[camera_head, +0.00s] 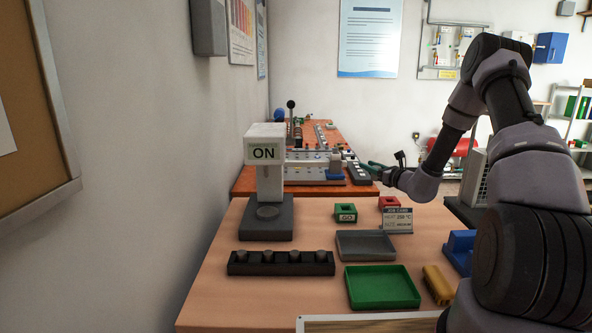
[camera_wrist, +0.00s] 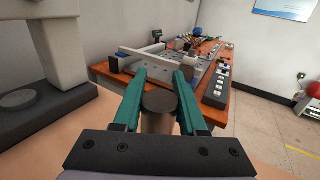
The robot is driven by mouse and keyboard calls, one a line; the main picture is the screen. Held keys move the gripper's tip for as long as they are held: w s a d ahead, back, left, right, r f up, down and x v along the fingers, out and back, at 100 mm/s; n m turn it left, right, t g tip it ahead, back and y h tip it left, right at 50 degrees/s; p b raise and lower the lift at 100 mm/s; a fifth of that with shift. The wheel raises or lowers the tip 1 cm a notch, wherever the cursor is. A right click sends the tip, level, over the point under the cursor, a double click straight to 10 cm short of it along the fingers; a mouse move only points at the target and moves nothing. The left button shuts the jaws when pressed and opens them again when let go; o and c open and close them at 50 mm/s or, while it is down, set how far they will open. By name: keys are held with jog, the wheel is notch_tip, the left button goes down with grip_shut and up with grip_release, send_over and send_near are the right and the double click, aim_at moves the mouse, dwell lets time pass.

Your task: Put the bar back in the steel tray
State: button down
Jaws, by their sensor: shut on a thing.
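My gripper (camera_head: 373,167) is raised above the far edge of the front table, right of the induction heater (camera_head: 266,185). In the wrist view my gripper (camera_wrist: 160,82) has its teal fingers shut on a dark grey round bar (camera_wrist: 158,103), whose flat top faces the camera. The bar cannot be made out in the head view. The grey steel tray (camera_head: 366,246) lies on the table, nearer than my gripper, and looks empty. The heater's display reads ON, and its round plate (camera_wrist: 18,99) is bare in the wrist view.
A black rack (camera_head: 281,268) holding several pegs stands left of an empty green tray (camera_head: 382,288). A GO-marked green box (camera_head: 345,213), a red box (camera_head: 389,202) and a job card (camera_head: 398,221) stand behind the steel tray. A yellow block (camera_head: 438,286) and blue holder (camera_head: 459,250) are at right.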

jog(key=s+f+m+t+h, duration=0.1)
jog(key=s+f+m+h, duration=0.1)
jog(key=s+h, duration=0.2)
jog(key=s+d+f+m+t+h, duration=0.1)
jog(key=s+f+m+h, duration=0.1)
jog(key=s, duration=0.4)
jog(key=shift+s+f+m+h, duration=0.3)
jog(key=shift+m+h, duration=0.5)
jog(key=shift+h, duration=0.4)
